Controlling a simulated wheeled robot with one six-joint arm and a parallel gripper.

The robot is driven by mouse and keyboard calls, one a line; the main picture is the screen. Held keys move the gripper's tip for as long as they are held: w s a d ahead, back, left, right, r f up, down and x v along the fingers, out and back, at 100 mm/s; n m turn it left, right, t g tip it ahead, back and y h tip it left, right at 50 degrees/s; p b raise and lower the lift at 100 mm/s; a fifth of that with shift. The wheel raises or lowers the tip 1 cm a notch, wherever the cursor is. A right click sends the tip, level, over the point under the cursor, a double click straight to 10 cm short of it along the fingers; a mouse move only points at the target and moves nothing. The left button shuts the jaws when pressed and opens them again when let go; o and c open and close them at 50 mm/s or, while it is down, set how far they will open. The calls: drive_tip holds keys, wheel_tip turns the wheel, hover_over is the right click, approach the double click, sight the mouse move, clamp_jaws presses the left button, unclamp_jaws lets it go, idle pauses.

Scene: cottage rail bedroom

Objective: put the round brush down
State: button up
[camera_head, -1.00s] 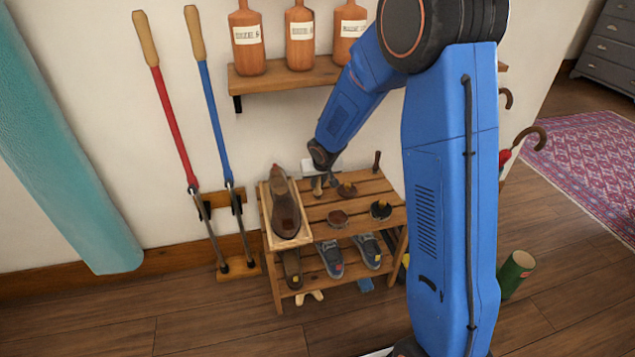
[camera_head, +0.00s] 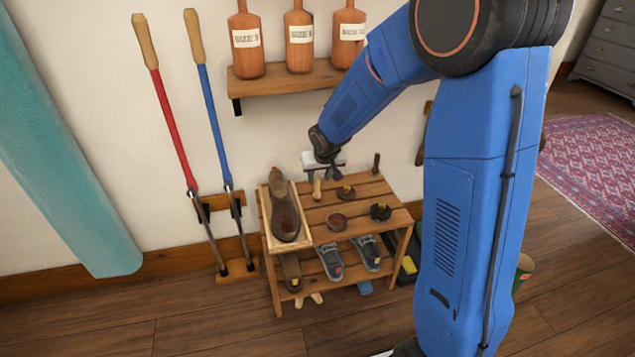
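I cannot tell for sure which is the round brush.
A shoe (camera_head: 285,216) lies in a wooden tray (camera_head: 266,208) on the rack's left. Several shoes (camera_head: 330,261) fill the lower shelf. A wall shelf with bottles (camera_head: 300,40) hangs above. Long-handled tools (camera_head: 219,125) stand left.

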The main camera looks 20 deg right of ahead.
drive_tip(key=shift+v, duration=2.95)
drive_tip(key=s+d+r, duration=0.2)
drive_tip(key=s+r, duration=0.2)
drive_tip(key=s, duration=0.8)
drive_tip(key=s+d+r, duration=0.2)
drive_tip(key=s+r, duration=0.2)
drive_tip(key=s, duration=0.9)
drive_tip(key=s+d+r, duration=0.3)
drive_tip(key=s+r, duration=0.1)
drive_tip(key=s, duration=0.9)
drive_tip(key=shift+r+g, duration=0.15)
drive_tip(key=shift+g, duration=0.15)
drive_tip(key=shift+w, duration=0.25)
